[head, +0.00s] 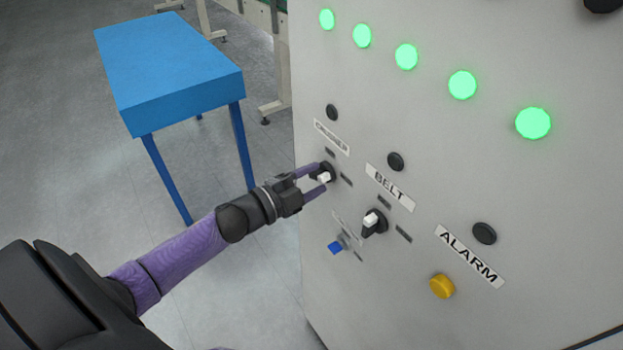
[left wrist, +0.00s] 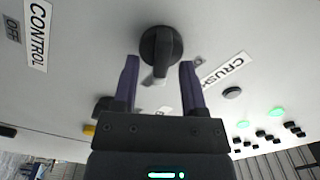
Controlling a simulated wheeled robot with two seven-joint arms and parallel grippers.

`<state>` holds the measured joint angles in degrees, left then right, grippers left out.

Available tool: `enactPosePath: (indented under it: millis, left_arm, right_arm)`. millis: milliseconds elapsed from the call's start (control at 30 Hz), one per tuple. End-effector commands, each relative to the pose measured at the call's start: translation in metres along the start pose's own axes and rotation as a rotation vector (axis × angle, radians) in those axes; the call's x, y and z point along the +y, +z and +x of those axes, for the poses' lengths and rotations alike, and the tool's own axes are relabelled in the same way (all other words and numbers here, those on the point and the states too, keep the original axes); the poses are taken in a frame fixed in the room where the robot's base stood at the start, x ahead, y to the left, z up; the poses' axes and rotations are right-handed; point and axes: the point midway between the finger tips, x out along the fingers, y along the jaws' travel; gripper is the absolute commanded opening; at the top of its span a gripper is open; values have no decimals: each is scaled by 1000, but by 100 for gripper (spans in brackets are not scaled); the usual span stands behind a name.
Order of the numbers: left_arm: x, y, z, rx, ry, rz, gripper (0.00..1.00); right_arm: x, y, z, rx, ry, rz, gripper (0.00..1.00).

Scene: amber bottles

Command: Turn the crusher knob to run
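The crusher knob (head: 325,175) is a black rotary knob with a pale-ended handle, below the CRUSHER label (head: 332,138) on the grey panel. In the left wrist view the knob (left wrist: 159,46) sits at top centre, its handle pointing down the picture towards the gripper. My left gripper (head: 319,180) reaches the panel with its two purple fingers on either side of the knob. In the left wrist view the fingers (left wrist: 159,66) stand apart with a visible gap on both sides of the handle, so it is open. My right gripper is not in view.
A BELT knob (head: 374,222) and a blue knob (head: 338,245) sit close below and right on the panel. A yellow alarm button (head: 442,287) is further right. Several green lamps (head: 462,85) glow above. A blue table (head: 170,65) stands left of the panel.

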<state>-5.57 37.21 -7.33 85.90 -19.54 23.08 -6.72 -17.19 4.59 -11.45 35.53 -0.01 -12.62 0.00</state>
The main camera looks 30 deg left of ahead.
Motion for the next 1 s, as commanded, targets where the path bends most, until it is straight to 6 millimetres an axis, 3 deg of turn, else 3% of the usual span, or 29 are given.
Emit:
enactPosePath:
  millis: [267,700,1000]
  left_arm:
    - [0,0,-4,-1,0,-1,54]
    - [1,1,-91,-1,1,-2,54]
    - [0,0,-100,0,0,0,54]
  right_arm:
    - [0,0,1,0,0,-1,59]
    - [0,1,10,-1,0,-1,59]
    - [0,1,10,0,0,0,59]
